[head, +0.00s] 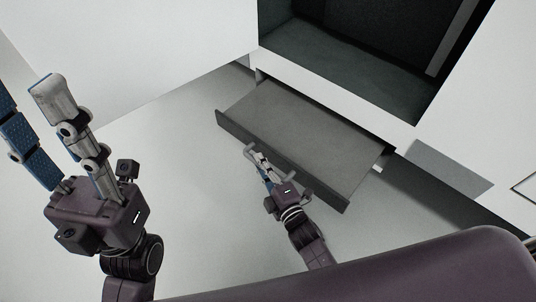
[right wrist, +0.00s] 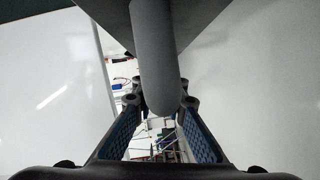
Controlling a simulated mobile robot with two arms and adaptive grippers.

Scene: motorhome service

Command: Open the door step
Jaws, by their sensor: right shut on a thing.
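The door step (head: 310,125) is a flat dark grey tread with a dark front lip, standing out from below the doorway in the head view. A light grey handle is at its front edge. My right gripper (head: 258,160) is at this front edge, shut on the handle. In the right wrist view the rounded grey handle bar (right wrist: 156,60) lies between the blue-padded fingers (right wrist: 160,118). My left gripper (head: 30,100) is raised at the left, its fingers apart and empty, away from the step.
The dark open doorway (head: 350,45) is above the step in the white motorhome wall (head: 150,40). Pale floor (head: 180,160) in front of the step is clear. A grey panel (head: 450,168) is on the wall to the right.

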